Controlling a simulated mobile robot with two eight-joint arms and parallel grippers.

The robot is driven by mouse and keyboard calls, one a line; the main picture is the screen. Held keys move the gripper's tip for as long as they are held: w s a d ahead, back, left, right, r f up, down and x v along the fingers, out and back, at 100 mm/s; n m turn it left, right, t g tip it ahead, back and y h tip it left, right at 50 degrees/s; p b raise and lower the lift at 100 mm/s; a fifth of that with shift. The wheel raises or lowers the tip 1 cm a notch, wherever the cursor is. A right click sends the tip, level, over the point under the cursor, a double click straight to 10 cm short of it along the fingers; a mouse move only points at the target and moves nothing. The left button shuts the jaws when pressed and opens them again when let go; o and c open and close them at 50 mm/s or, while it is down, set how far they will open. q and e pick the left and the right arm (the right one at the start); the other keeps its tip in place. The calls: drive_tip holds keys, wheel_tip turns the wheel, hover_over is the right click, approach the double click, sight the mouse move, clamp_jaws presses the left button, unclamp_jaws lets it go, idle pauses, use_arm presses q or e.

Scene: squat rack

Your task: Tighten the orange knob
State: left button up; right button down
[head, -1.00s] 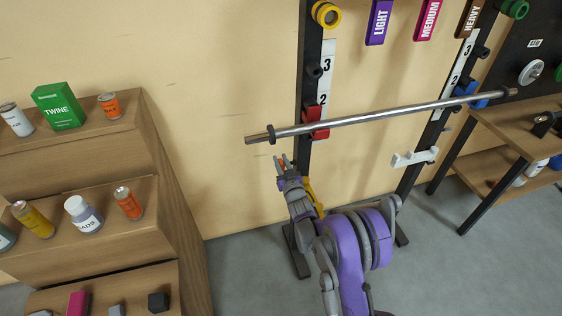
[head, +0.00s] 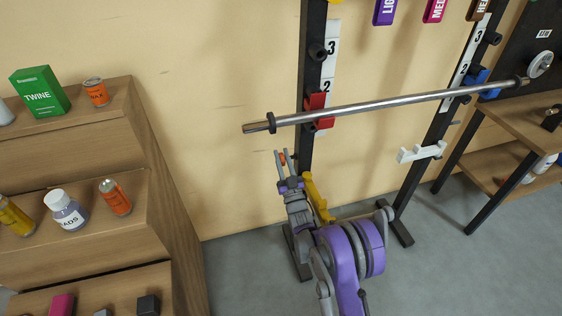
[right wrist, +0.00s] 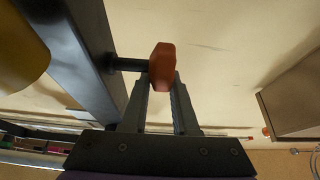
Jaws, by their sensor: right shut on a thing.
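The orange knob (right wrist: 162,66) sits on the end of a dark stem that sticks out from the side of the rack's black upright (right wrist: 82,40). In the head view only a small bit of the knob (head: 283,159) shows between my fingers, low on the left upright. My right gripper (head: 284,156) is shut on the knob. In the right wrist view its two fingers (right wrist: 160,88) lie on either side of the knob, and their tips are partly hidden by it. My left gripper is not in view.
A steel bar (head: 390,104) lies across the rack above my right gripper, near a red hook (head: 316,108). A yellow arm (head: 316,196) stands close beside the gripper. A wooden stepped shelf (head: 150,150) with cans is at the left. A white hook (head: 422,151) is on the right upright.

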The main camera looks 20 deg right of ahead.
drive_tip(key=shift+s+f+t+b, duration=0.1)
drive_tip(key=shift+f+t+b, duration=0.25)
drive_tip(key=shift+t+b, duration=0.85)
drive_tip(key=shift+s+r+t+b, duration=0.1)
drive_tip(key=shift+s+t+b, duration=0.1)
drive_tip(key=shift+t+b, duration=0.8)
drive_tip(key=c, duration=0.7)
unclamp_jaws()
drive_tip(key=shift+s, duration=0.1)
drive_tip(key=p+v, duration=0.1)
drive_tip(key=v, duration=0.9)
drive_tip(key=shift+s+f, duration=0.15)
drive_tip(key=shift+f, duration=0.2)
